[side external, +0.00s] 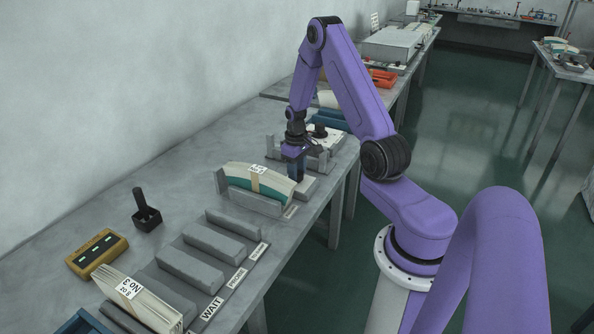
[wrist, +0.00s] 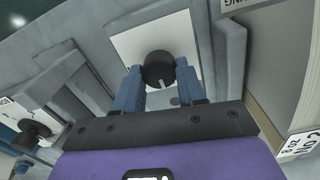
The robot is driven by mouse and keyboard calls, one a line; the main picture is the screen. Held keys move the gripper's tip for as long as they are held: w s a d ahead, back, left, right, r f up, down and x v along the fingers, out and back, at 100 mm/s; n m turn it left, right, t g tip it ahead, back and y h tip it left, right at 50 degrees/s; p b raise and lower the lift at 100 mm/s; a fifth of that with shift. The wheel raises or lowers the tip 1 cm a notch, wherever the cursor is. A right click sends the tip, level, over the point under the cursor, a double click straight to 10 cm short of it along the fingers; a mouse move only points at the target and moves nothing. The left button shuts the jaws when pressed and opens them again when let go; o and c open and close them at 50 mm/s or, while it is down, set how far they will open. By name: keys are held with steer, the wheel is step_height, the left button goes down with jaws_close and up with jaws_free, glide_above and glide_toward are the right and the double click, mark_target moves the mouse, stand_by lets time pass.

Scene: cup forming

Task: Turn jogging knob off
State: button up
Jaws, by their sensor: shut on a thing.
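A round black knob (wrist: 158,68) with a pale pointer mark sits on a white panel (wrist: 190,32) in the wrist view. The pointer faces my gripper's palm. My gripper (wrist: 160,78) has its two blue fingers shut on this knob, one on each side. In the side external view my gripper (side external: 294,163) reaches down to the far end of the bench, and the gripped knob is hidden behind it. A second black knob (wrist: 38,129) on a white panel stands at the left of the wrist view, apart from my fingers. I cannot read which knob is the jogging one.
A rack with a stack of cream and green sheets (side external: 262,180) stands close in front of my gripper. Grey slotted blocks (side external: 192,268), a yellow box (side external: 97,253) and a black holder with an upright handle (side external: 145,213) are nearer.

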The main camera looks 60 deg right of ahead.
steer(key=o, duration=1.1)
steer(key=shift+c, duration=0.2)
step_height(320, 180, up, 18)
steer(key=shift+a+f, duration=0.25)
